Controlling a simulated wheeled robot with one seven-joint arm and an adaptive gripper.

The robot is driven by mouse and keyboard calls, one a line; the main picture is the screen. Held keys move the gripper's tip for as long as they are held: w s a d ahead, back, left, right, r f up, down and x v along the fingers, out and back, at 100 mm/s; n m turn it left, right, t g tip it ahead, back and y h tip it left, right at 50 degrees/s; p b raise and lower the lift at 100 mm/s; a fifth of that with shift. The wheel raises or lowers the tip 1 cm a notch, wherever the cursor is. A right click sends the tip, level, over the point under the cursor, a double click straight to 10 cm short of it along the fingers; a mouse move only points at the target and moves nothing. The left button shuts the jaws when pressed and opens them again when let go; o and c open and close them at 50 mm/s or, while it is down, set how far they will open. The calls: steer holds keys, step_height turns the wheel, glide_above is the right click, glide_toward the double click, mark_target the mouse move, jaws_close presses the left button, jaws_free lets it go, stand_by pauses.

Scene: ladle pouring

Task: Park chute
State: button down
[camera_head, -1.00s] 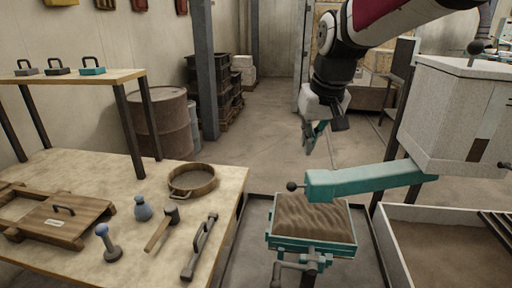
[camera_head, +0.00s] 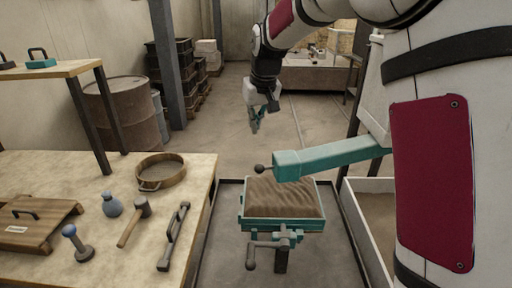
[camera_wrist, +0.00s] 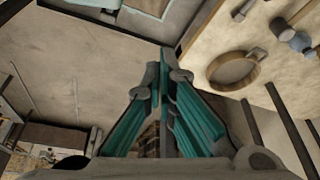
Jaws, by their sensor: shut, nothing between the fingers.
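The chute is a teal arm (camera_head: 330,157) with a dark ball knob (camera_head: 259,169) at its left end. It reaches out over the sand-filled teal box (camera_head: 283,198), and its right end is hidden behind my arm. My gripper (camera_head: 255,126) hangs beyond and above the knob, apart from it, with its fingers pointing down. In the wrist view my gripper (camera_wrist: 161,75) shows its teal fingers closed together at the tips with nothing between them.
A workbench (camera_head: 190,190) at the left carries a round sieve (camera_head: 161,172), a mallet (camera_head: 134,220), a bar with a handle (camera_head: 174,236) and a blue-topped tool (camera_head: 77,243). A sand bin (camera_head: 360,215) stands at the right. The floor behind the box is clear.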

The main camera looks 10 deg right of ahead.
step_height(320, 180, down, 10)
steer(key=p, duration=0.2)
steer(key=shift+s, duration=0.3)
steer(key=shift+s, duration=0.1)
stand_by(0.4)
